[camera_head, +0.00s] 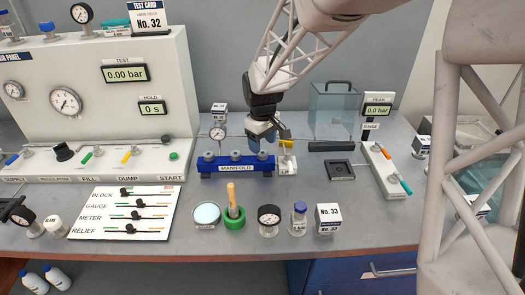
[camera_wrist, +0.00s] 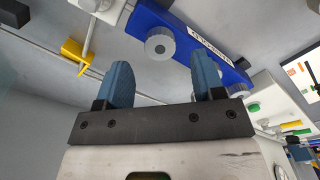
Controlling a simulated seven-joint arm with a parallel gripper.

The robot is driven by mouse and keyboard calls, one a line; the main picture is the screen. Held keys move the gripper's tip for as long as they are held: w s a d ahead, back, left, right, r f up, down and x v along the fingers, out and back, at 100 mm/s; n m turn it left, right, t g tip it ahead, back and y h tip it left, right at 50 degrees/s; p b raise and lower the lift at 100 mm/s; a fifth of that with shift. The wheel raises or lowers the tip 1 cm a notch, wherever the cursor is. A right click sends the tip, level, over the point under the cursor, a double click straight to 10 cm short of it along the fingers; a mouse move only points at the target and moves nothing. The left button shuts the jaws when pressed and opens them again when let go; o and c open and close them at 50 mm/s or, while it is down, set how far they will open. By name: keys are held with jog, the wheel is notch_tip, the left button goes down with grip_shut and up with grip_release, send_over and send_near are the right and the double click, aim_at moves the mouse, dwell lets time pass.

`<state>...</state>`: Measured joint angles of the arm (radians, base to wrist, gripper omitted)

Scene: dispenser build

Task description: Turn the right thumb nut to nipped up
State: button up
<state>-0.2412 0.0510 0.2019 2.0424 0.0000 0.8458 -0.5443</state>
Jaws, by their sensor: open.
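The blue manifold (camera_head: 237,169) lies on the bench, with three round grey thumb nuts along its top. The right thumb nut (camera_head: 262,156) is at the end by the yellow lever; it shows in the wrist view as a ridged grey disc (camera_wrist: 160,45). My gripper (camera_head: 264,142) is open and empty, above and behind the manifold's right end. In the wrist view its blue fingers (camera_wrist: 163,78) are apart, with the right nut ahead of the gap, not between the pads. The right finger partly hides another nut. I cannot tell how tight the right nut is.
A yellow-levered valve (camera_head: 287,143) stands just right of the manifold. A small gauge (camera_head: 217,133) and a No. 32 tag stand behind its left end. A green-ringed holder (camera_head: 235,215), jars and another gauge stand in front. A dark tray (camera_head: 340,170) lies right.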

aim_at(263, 153)
jog(key=shift+f, duration=1.9)
jog(key=shift+c, duration=0.3)
jog(key=c, duration=0.9)
jog(key=shift+o, duration=0.2)
